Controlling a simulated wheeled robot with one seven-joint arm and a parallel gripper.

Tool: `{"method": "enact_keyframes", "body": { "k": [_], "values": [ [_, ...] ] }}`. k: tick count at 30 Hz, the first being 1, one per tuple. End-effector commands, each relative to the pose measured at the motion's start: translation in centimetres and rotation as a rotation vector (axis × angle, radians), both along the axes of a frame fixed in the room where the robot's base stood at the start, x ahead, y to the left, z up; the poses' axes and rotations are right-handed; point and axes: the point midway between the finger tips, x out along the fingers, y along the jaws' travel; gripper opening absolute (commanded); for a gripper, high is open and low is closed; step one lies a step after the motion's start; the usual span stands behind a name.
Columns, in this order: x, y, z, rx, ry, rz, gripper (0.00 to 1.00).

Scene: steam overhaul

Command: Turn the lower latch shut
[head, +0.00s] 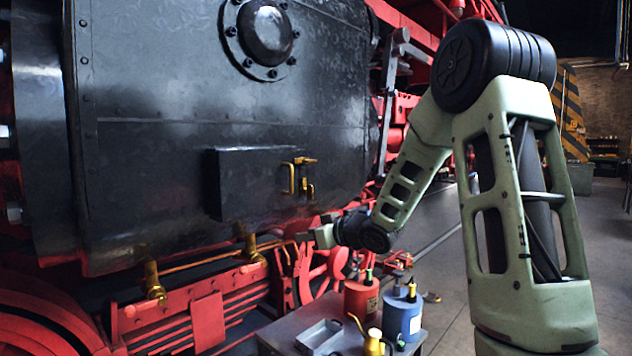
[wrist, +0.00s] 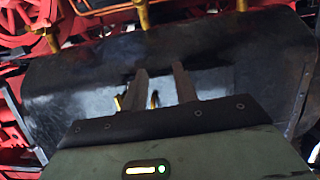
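A black box (head: 240,185) with a brass handle (head: 288,179) on its front is fixed to the dark casing. The upper brass latch (head: 306,160) lies level at the front's top right edge. The lower brass latch (head: 309,190) hangs below it, about upright. My gripper (head: 308,237) is below and in front of the box, apart from the latches. In the wrist view my gripper's two fingers (wrist: 160,70) stand apart with nothing between their tips. Brass parts (wrist: 154,99) show beside and between the fingers, partly hidden; I cannot tell which they are.
Brass fittings (head: 153,280) and red framework (head: 190,325) lie below the casing. A grey cart (head: 275,335) below my gripper bears a red can (head: 360,299), a blue can (head: 402,318), a metal tray (head: 320,335) and a brass oil can (head: 373,344). Open floor lies to the right.

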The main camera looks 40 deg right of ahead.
Motion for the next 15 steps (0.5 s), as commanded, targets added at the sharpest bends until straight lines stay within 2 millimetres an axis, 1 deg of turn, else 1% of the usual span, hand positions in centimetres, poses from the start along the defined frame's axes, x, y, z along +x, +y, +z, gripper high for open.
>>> {"method": "enact_keyframes", "body": {
  "k": [1,3,6,9,11,13,15],
  "values": [
    [-1.0,-3.3,2.1,0.013,-0.052,-0.019,0.29],
    [-2.3,-6.4,3.7,0.025,-0.121,-0.02,0.29],
    [-4.3,-9.6,5.6,0.039,-0.197,-0.013,0.29],
    [-6.0,-11.5,6.7,0.049,-0.247,-0.004,0.29],
    [-6.6,-12.2,7.0,0.052,-0.266,0.001,0.29],
    [-6.9,-12.5,7.2,0.055,-0.277,0.005,0.29],
    [-6.6,-12.5,7.3,0.057,-0.28,0.007,0.29]
  ]
}}
